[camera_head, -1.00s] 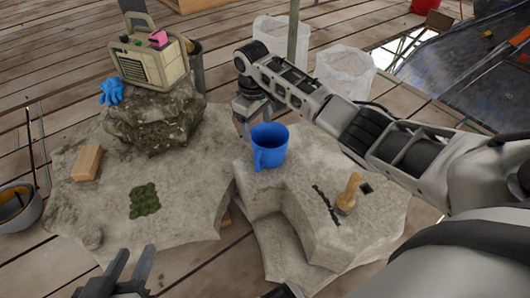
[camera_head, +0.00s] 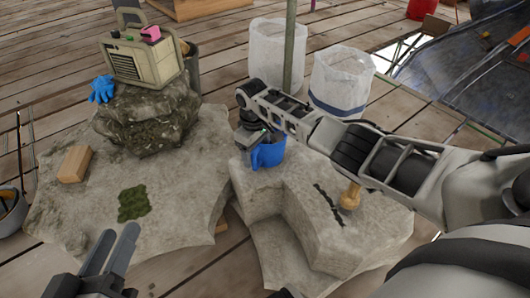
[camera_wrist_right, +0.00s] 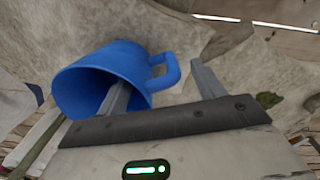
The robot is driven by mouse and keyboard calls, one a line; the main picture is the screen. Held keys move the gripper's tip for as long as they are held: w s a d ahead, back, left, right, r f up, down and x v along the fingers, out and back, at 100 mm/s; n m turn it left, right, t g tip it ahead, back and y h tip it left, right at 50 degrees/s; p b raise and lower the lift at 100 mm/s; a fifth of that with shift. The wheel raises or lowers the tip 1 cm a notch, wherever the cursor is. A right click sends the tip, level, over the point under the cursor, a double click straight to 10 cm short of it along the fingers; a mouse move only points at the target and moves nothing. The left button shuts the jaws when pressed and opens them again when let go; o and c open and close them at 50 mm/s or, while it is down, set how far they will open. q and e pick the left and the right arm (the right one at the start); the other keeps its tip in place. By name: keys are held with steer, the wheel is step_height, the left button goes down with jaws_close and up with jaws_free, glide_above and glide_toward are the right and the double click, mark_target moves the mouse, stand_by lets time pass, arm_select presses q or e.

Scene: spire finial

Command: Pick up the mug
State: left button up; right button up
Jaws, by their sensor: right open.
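The blue mug (camera_head: 270,153) stands on the pale stone block, partly hidden by my right gripper (camera_head: 250,140). In the right wrist view the mug (camera_wrist_right: 100,68) shows its open mouth and its handle. My right gripper (camera_wrist_right: 162,85) is open there. One finger overlaps the mug's mouth and seems to reach inside it; the other is outside, beyond the handle. The handle lies between the fingers. I cannot tell whether either finger touches the mug. My left gripper (camera_head: 119,231) is open and empty at the lower left, away from the mug.
A wooden-handled tool (camera_head: 350,195) stands on the stone block (camera_head: 320,225) beneath my right arm. On the left are a tan brick (camera_head: 75,164), green moss (camera_head: 134,203), blue gloves (camera_head: 102,89) and a radio-like box (camera_head: 140,60) on a rock. White bags (camera_head: 340,80) stand behind.

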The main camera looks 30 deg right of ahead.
steer(key=shift+r, duration=0.1)
steer(key=c, duration=1.3)
steer(key=shift+o, duration=0.2)
steer(key=shift+r, duration=0.2)
